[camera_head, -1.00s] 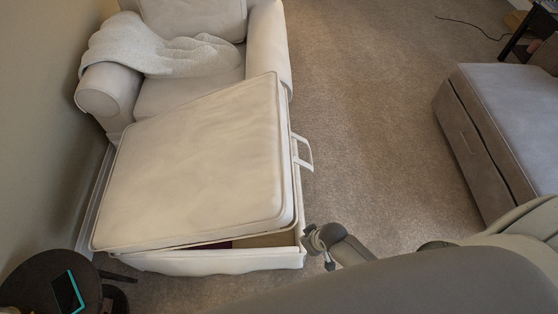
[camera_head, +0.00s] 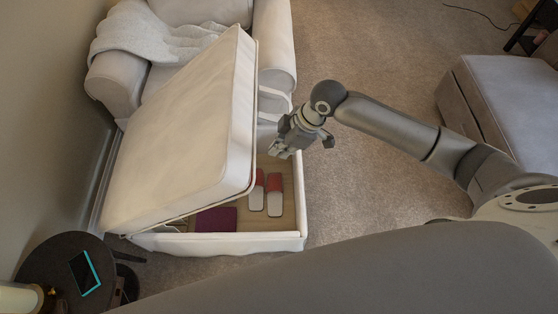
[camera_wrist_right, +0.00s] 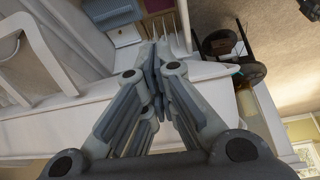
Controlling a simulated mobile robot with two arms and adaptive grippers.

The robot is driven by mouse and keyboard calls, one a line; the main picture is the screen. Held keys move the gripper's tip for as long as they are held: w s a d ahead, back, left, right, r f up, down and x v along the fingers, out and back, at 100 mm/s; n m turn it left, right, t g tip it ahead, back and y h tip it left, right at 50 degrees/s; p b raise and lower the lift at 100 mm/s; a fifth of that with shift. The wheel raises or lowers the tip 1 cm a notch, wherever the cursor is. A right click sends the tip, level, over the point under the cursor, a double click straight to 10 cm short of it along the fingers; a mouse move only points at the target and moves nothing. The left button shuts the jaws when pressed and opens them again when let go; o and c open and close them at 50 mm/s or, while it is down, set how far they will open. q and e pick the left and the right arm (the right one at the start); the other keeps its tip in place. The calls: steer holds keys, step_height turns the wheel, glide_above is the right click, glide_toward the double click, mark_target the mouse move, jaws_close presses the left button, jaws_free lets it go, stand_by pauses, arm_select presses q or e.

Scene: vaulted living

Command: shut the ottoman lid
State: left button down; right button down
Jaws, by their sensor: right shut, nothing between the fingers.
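The cream ottoman lid (camera_head: 185,140) is propped open at a steep tilt, its right edge raised and its left edge low by the wall. A white handle loop (camera_head: 272,92) sticks out from its right edge. The ottoman box (camera_head: 225,243) below is partly uncovered on its right side. My right gripper (camera_head: 281,151) is over the box's right side, just right of the lid's raised edge. In the right wrist view its fingers (camera_wrist_right: 155,58) are together and empty. A white loop, apparently the handle (camera_wrist_right: 22,55), shows left of them. My left gripper is out of view.
Inside the box lie a purple item (camera_head: 216,219) and two red-and-grey items (camera_head: 274,195). A cream armchair with a throw (camera_head: 150,38) stands behind. A grey ottoman (camera_head: 505,95) is at right, a dark round table (camera_head: 45,262) at lower left. Carpet between the ottomans is clear.

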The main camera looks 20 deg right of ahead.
step_height(320, 180, down, 10)
steer(key=w+p, duration=0.1)
steer(key=p, duration=0.1)
steer(key=shift+n+g+p, duration=0.3)
steer(key=shift+n+p, duration=0.05)
steer(key=shift+n, duration=0.05)
steer(key=shift+f, duration=0.1)
stand_by(1.7)
